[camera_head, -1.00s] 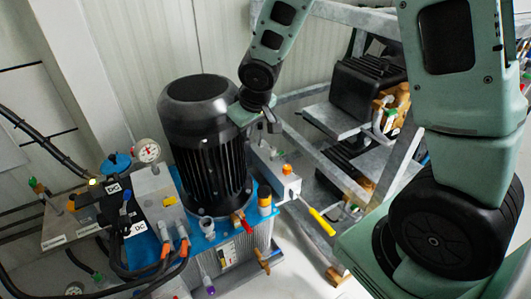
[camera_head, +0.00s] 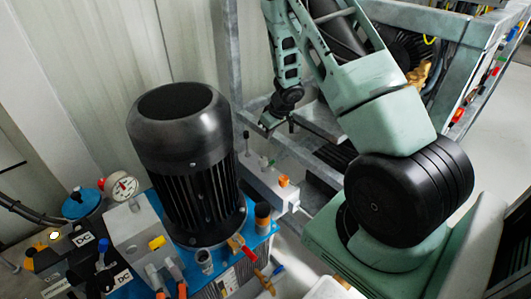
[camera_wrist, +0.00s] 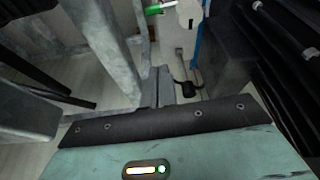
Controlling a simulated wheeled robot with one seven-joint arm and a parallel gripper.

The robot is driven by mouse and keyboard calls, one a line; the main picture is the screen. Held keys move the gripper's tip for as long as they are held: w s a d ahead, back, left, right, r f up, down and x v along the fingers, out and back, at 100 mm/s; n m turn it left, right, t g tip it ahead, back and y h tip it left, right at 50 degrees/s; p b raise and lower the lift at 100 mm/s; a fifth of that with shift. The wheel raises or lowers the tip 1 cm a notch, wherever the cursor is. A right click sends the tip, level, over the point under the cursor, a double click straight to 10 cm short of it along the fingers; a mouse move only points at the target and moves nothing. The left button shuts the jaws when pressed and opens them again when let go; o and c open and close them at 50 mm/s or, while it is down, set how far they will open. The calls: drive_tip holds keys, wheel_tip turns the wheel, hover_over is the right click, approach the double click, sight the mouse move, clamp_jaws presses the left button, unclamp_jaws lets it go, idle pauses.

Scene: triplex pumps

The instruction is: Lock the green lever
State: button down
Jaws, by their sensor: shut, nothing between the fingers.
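I cannot tell the lever's lock state.
The large black motor (camera_head: 183,135) stands on a blue-topped tank left of the block. An orange cap (camera_head: 283,181) sits on the block. A grey metal frame (camera_head: 240,80) rises close behind my arm; one of its posts (camera_wrist: 100,45) fills the left of the wrist view.

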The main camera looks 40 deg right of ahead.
sight(269, 164)
drive_tip(key=b+x, duration=0.5)
drive_tip(key=x, duration=0.5)
drive_tip(key=shift+f, duration=0.35)
drive_tip(key=s+b, duration=0.2)
drive_tip(key=s, duration=0.2)
